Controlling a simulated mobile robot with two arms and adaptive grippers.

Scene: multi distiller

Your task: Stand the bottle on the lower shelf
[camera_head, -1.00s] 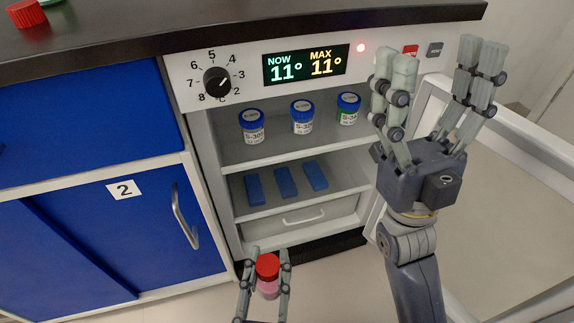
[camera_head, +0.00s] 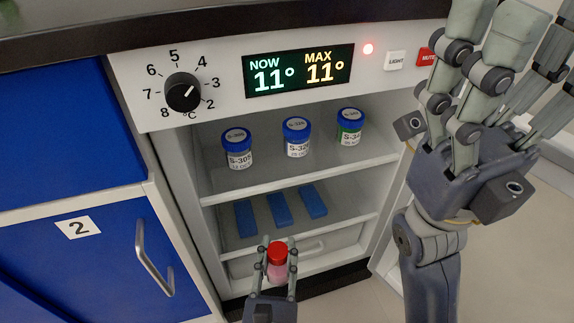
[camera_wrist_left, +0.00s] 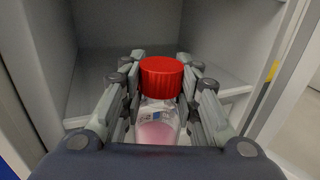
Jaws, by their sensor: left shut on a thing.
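The bottle (camera_head: 277,268) has a red cap and a clear body with pink contents. My left gripper (camera_head: 277,255) is shut on it, one finger on each side, and holds it upright in front of the fridge's lower part. In the left wrist view the bottle (camera_wrist_left: 159,105) stands between the fingers, cap up. The lower shelf (camera_head: 345,221) carries several blue blocks (camera_head: 279,209) lying flat. The upper shelf (camera_head: 370,152) carries three blue-capped jars (camera_head: 297,138). My right gripper (camera_head: 520,60) is raised at the right with its fingers spread apart and nothing between them.
A closed drawer (camera_head: 250,262) is below the lower shelf. A blue cabinet with a handle (camera_head: 155,259) stands at left. The fridge door is open at the right.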

